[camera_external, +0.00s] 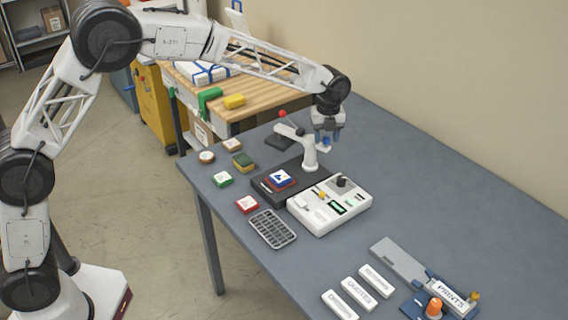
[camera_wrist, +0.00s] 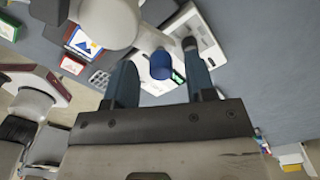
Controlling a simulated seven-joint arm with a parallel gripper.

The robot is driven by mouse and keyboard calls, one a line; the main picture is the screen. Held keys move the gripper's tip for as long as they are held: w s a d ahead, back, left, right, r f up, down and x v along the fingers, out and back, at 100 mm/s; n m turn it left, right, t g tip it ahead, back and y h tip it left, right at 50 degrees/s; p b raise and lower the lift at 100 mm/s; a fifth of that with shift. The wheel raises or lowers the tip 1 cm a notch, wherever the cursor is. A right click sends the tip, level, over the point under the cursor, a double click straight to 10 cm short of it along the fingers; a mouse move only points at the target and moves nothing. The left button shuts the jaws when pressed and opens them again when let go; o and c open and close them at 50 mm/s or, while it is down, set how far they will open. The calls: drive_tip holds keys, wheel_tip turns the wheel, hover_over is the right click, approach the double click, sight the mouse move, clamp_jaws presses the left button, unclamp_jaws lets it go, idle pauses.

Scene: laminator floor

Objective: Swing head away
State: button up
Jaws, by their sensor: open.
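The laminator press stands on the grey table, with a dark base (camera_external: 258,178), a white control box (camera_external: 330,204) and a white post with a swing head (camera_external: 309,158). A red ball (camera_external: 283,114) tops the arm's far end. A blue-and-white picture card (camera_external: 282,179) lies on the base in plain view, not under the head. My gripper (camera_external: 329,139) is open above and just right of the head. In the wrist view my gripper (camera_wrist: 160,56) has a blue knob (camera_wrist: 161,65) showing between its fingers; contact cannot be told. The large white rounded head (camera_wrist: 105,20) fills the upper left.
White labelled blocks (camera_external: 358,293) and a blue fixture with an orange knob (camera_external: 434,307) are at front right. The right of the table is clear.

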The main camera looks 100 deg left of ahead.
drive_tip(key=shift+r, duration=3.85)
drive_tip(key=shift+d+r, duration=0.25)
drive_tip(key=shift+d, duration=0.25)
drive_tip(key=s+d+r+n, duration=0.2)
drive_tip(key=s+d+r, duration=0.25)
drive_tip(key=d, duration=0.85)
drive_tip(key=s+d+r+n+t, duration=0.1)
drive_tip(key=s+d+r+n, duration=0.3)
drive_tip(key=d, duration=0.8)
drive_tip(key=s+d+r+n, duration=0.15)
drive_tip(key=s+d, duration=0.45)
drive_tip(key=d, duration=0.7)
drive_tip(key=s+d+f+n, duration=0.2)
drive_tip(key=s+d, duration=0.4)
drive_tip(key=s, duration=0.3)
drive_tip(key=s+d+f+n+t, duration=0.1)
drive_tip(key=s+d+f+n, duration=0.2)
drive_tip(key=s+d, duration=0.4)
drive_tip(key=s+d+f+n, duration=0.2)
drive_tip(key=s+d, duration=0.4)
drive_tip(key=s, duration=0.6)
drive_tip(key=shift+s+d+f+t, duration=0.15)
drive_tip(key=shift+s+d+t, duration=0.05)
drive_tip(key=shift+d+t, duration=0.15)
